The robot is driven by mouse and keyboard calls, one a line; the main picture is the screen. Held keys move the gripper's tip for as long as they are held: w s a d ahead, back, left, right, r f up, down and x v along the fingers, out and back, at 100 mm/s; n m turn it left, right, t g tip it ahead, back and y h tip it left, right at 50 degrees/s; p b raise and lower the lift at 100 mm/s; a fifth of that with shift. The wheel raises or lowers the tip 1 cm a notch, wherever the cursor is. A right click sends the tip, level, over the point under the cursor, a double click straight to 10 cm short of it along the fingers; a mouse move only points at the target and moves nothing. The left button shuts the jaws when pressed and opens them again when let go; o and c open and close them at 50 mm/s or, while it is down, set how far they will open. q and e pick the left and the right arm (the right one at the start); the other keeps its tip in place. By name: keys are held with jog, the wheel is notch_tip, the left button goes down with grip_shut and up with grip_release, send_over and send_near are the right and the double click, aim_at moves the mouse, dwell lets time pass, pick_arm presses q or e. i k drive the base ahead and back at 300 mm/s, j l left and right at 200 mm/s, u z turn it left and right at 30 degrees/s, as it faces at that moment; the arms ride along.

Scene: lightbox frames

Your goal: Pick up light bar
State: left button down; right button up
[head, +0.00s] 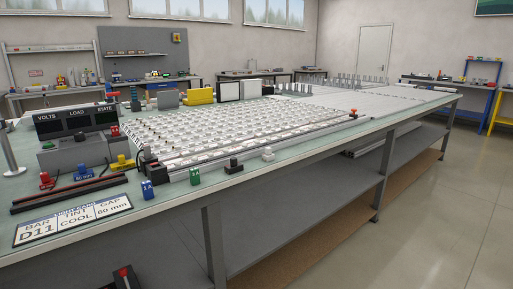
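The card (73,220) at the near left table edge reads "BAR D11", "TINT COOL" and "GAP 60 mm". A large grid of small white light units in long rows (215,125) lies across the middle of the table. Long slim bars (240,150) run along its near side. Which one is the light bar of the task I cannot tell. A dark rack with red strips (72,192) lies behind the card.
A box with displays labelled VOLTS, LOAD and STATE (75,122) stands at the left. Blue (147,190) and green (194,178) numbered blocks stand near the front edge. A dark, red-topped object (126,277) shows below the table edge.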

aim_at(206, 147)
jog(key=i+l+u, duration=0.15)
jog(key=i+l, duration=0.25)
jog(key=i, duration=0.2)
jog(key=i+l+u, duration=0.15)
jog(key=i+l, duration=0.35)
jog(key=i, duration=0.1)
